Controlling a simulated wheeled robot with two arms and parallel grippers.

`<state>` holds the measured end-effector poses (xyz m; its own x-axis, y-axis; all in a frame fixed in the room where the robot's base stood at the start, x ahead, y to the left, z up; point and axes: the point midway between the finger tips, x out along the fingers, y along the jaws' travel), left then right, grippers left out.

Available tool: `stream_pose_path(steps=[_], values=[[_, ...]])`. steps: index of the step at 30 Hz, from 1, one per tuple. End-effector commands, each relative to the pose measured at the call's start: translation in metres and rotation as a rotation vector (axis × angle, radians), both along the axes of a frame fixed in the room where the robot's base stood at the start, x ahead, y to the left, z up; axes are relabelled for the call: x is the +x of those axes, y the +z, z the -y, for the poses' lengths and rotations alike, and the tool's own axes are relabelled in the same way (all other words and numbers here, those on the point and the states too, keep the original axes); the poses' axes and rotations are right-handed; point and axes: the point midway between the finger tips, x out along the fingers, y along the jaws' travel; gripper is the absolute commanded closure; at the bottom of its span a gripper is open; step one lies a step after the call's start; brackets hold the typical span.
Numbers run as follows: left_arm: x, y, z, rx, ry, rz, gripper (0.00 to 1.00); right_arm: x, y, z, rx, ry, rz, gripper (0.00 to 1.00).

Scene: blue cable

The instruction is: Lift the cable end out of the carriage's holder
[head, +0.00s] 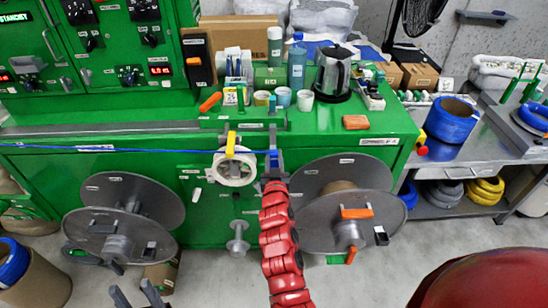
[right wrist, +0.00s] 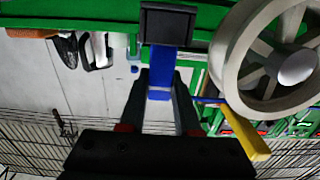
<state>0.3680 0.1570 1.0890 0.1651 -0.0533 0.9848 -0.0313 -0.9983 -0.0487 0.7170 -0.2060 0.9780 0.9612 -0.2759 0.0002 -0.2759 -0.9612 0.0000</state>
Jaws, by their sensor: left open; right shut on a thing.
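The blue cable (head: 100,150) runs level from the left edge to the white pulley wheel (head: 234,172). Its blue end (head: 274,157) shows right of the wheel, at the dark holder of the grey carriage (head: 273,133). In the right wrist view, the blue end (right wrist: 168,62) sticks out of the dark holder block (right wrist: 168,24) towards my fingers. My right gripper (head: 273,178), on the red arm, is shut on the blue end; its fingers (right wrist: 165,98) are on both sides of it. My left gripper (head: 135,293) is open and empty at the bottom left, away from the cable.
The spoked wheel (right wrist: 285,60) and a yellow lever (right wrist: 245,130) stand close beside my right fingers. Two large grey reels (head: 335,215) flank the arm in the head view. A kettle (head: 333,75) and cups crowd the green bench top (head: 390,128).

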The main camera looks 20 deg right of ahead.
Motion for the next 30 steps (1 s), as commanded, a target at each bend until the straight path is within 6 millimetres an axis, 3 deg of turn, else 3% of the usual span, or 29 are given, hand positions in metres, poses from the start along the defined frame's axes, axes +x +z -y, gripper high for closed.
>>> stream_pose_path(steps=[30], values=[[0.0, 0.029, 0.0, 0.0, 0.0, 0.0, 0.5, 0.0, 0.039, 0.0, 0.0, 0.0, -0.001, 1.0]])
